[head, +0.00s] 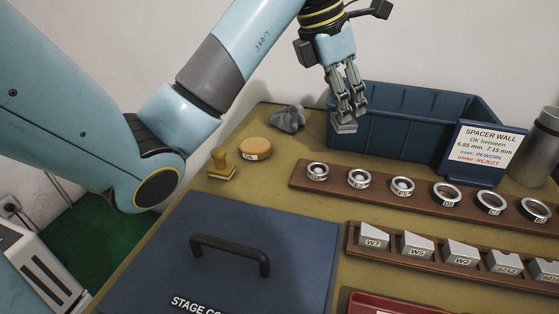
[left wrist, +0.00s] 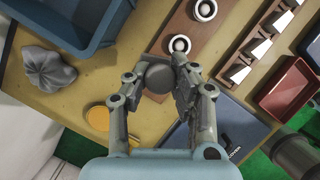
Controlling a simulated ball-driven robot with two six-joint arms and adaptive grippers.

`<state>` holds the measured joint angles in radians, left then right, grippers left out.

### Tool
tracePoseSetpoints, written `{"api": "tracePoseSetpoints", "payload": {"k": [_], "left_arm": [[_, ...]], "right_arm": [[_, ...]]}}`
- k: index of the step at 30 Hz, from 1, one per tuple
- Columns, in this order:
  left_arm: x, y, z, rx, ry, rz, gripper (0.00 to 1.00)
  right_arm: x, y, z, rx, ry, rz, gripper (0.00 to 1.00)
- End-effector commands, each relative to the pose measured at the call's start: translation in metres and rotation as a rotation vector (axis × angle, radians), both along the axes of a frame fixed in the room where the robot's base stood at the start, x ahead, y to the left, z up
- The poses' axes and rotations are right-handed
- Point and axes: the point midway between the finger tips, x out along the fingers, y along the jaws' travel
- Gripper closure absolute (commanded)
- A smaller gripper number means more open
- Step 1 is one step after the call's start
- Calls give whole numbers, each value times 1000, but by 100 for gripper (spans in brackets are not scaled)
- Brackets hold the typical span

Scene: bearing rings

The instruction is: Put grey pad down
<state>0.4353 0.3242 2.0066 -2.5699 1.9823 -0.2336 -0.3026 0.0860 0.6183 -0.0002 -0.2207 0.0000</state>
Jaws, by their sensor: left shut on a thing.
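The grey pad (head: 344,127) is held in the fingertips of my left gripper (head: 347,112), in front of the left end of the blue bin in the head view. In the left wrist view the pad (left wrist: 158,77) is a dark grey round piece between the two fingers of the left gripper (left wrist: 156,84). The pad appears to be above the table, but I cannot tell how large the gap under it is. My right gripper is not in view.
The blue bin (head: 400,130) stands behind. A grey crumpled cloth (head: 288,118), a round yellow-tan piece (head: 256,149) and a stamp (head: 222,166) lie to the left. A brown ring rack (head: 420,195) is at right front. Bare table lies between pad and rack.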

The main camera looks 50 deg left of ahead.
Motion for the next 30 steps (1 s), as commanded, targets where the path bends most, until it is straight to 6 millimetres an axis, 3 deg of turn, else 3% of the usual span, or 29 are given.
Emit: {"api": "tracePoseSetpoints", "payload": {"k": [2, 6, 12, 18, 23, 30], "left_arm": [[-2, 0, -2, 2, 2, -2, 100], [-14, 19, -20, 9, 8, -3, 100], [-40, 59, -42, 10, 10, -2, 100], [-58, 87, -62, 4, 7, -3, 100], [-62, 93, -69, -2, 2, -3, 100], [-62, 93, -104, -4, 4, -2, 100]], "right_arm": [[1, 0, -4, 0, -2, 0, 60], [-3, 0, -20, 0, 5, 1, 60], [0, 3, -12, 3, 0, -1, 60], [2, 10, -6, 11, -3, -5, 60], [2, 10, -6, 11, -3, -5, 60], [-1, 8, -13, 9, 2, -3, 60]]}}
